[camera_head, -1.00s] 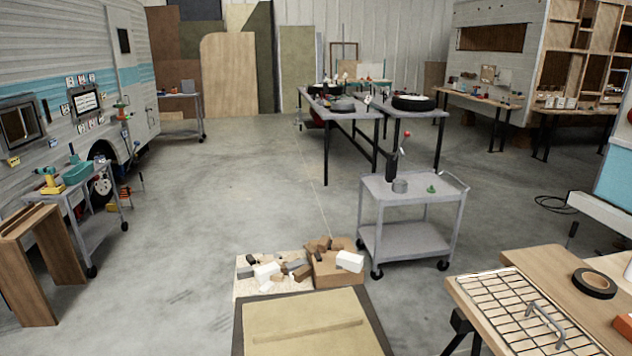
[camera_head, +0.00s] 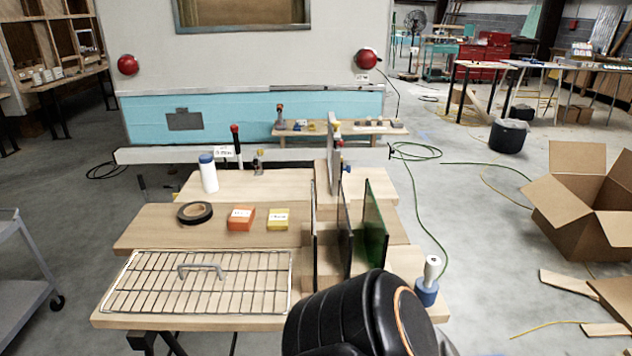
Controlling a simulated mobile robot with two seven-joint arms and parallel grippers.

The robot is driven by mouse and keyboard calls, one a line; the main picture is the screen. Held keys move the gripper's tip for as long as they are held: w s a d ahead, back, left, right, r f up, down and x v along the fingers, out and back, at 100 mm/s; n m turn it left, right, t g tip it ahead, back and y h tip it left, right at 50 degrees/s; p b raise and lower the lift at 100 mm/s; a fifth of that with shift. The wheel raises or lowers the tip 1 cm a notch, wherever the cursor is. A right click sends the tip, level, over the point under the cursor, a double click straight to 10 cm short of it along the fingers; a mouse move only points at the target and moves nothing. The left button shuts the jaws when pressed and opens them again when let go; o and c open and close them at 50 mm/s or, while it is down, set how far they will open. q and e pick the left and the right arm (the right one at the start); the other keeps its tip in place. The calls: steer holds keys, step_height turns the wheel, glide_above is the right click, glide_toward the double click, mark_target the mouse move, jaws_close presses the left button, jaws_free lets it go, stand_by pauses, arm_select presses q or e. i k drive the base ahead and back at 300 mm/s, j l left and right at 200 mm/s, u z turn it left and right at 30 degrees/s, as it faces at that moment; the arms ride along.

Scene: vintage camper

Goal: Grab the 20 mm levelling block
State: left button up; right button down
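An orange block (camera_head: 241,219) with a white label lies on the wooden workbench (camera_head: 160,227), right of a black tape roll (camera_head: 195,213). A yellow block (camera_head: 278,219) with a white label lies just to its right, a little apart. The labels are too small to read, so I cannot tell which block is 20 mm. More small coloured blocks (camera_head: 311,126) stand on a low bench farther back; their sizes cannot be told. Neither of my grippers is in view.
A wire rack (camera_head: 200,281) covers the bench's near left. Upright dark panels (camera_head: 375,225) stand right of the blocks. A white bottle (camera_head: 208,173) stands behind the tape. A black rounded shape (camera_head: 345,310) covers the near right; I cannot tell what it is.

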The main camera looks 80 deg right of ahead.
mark_target(278, 219)
steer(key=z, duration=1.45)
